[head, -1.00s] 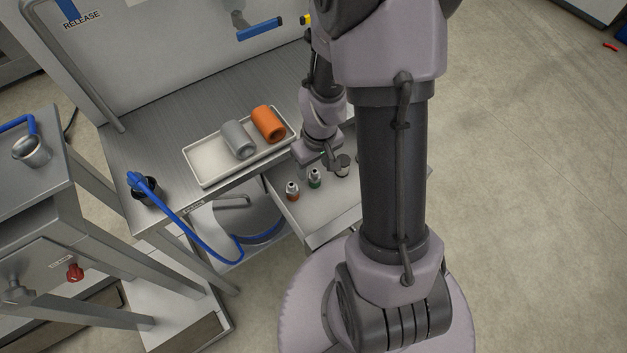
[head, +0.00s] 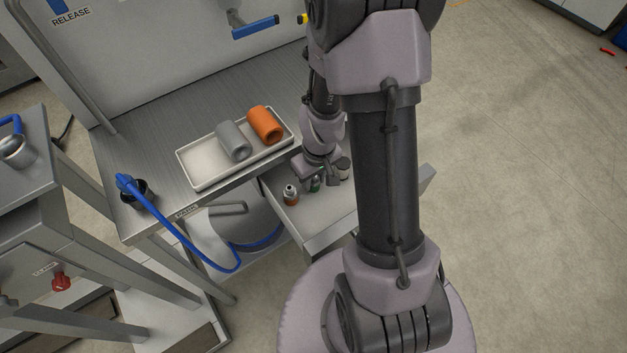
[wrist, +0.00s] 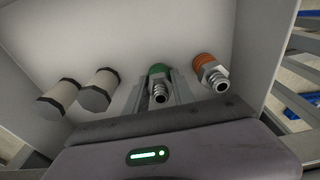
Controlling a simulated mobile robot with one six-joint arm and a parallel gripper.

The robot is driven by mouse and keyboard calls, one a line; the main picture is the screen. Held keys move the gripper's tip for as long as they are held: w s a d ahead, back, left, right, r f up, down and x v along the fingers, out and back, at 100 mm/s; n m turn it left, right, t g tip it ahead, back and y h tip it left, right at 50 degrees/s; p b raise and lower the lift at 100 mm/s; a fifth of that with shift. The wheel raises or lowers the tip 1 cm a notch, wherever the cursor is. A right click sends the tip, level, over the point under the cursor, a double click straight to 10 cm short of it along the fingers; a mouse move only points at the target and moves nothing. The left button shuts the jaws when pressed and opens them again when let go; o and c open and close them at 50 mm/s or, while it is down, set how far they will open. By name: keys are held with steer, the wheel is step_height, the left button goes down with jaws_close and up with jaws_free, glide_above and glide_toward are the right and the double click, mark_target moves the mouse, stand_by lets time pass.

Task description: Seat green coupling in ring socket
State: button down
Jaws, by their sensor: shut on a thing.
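The green coupling (wrist: 159,86), with a metal threaded end, stands in the open drawer (head: 313,232). It also shows in the head view (head: 315,184), partly behind the gripper. My gripper (wrist: 157,92) reaches down into the drawer and is shut on the green coupling, one finger on each side. In the head view my gripper (head: 318,172) is at the drawer's back part. The black ring (head: 137,193) on the bench's left corner has a blue-handled piece in it; I cannot tell whether this is the ring socket.
An orange coupling (wrist: 208,72) stands right of the green one in the wrist view. Two pale cylinders with dark caps (wrist: 80,95) are to the left. A white tray (head: 200,172) on the bench holds a grey and an orange sleeve. A blue hose (head: 185,240) hangs off the bench.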

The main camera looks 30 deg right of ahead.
step_height(320, 180, up, 15)
steer(key=p, duration=0.9)
steer(key=shift+f, duration=0.1)
